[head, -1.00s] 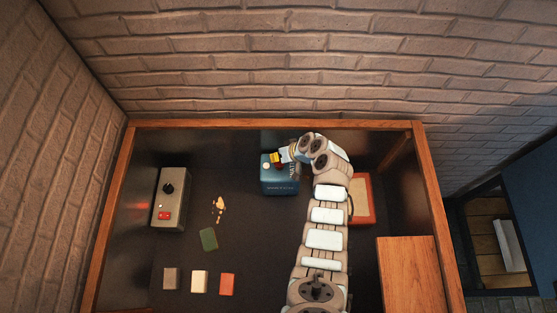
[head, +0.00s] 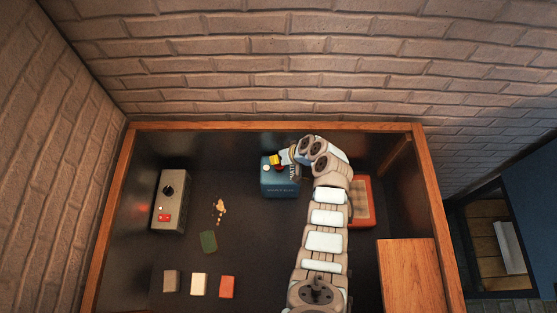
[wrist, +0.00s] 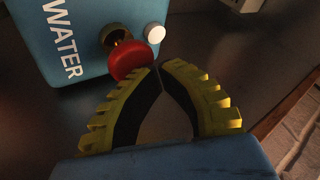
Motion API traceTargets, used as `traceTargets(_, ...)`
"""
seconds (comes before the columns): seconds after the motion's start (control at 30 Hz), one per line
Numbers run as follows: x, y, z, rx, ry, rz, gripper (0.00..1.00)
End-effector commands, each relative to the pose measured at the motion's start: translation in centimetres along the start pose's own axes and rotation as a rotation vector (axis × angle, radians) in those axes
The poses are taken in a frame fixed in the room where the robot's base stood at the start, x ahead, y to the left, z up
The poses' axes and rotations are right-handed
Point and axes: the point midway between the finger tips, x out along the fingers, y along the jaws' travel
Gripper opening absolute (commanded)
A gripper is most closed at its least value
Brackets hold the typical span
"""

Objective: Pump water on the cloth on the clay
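The blue water box (head: 280,186) stands at the back centre of the table, its WATER lettering readable in the wrist view (wrist: 75,25). A red knob (wrist: 130,60) on a brass stem and a white cap (wrist: 154,33) are on it. My gripper (wrist: 159,70) has yellow ribbed fingers with black pads. Its tips meet just beside the red knob with nothing visible between them. In the head view my gripper (head: 275,160) is over the box's top. An orange-rimmed tray (head: 367,215) with a tan, gridded surface (head: 361,196) is partly hidden behind my arm. I cannot tell cloth from clay there.
A grey box with a black dial and red button (head: 171,216) stands at the left. Orange crumbs (head: 219,210) and a green pad (head: 209,241) lie mid-table. Grey (head: 171,281), cream (head: 199,284) and orange (head: 227,286) blocks are in front. A wooden board (head: 410,275) is at the right.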

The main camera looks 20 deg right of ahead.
Motion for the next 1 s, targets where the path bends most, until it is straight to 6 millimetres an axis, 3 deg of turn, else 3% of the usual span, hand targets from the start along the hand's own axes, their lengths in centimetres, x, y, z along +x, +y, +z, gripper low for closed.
traceTargets(1.0, 0.84, 0.4, 0.69, 0.002, -0.003, 0.0, 0.0)
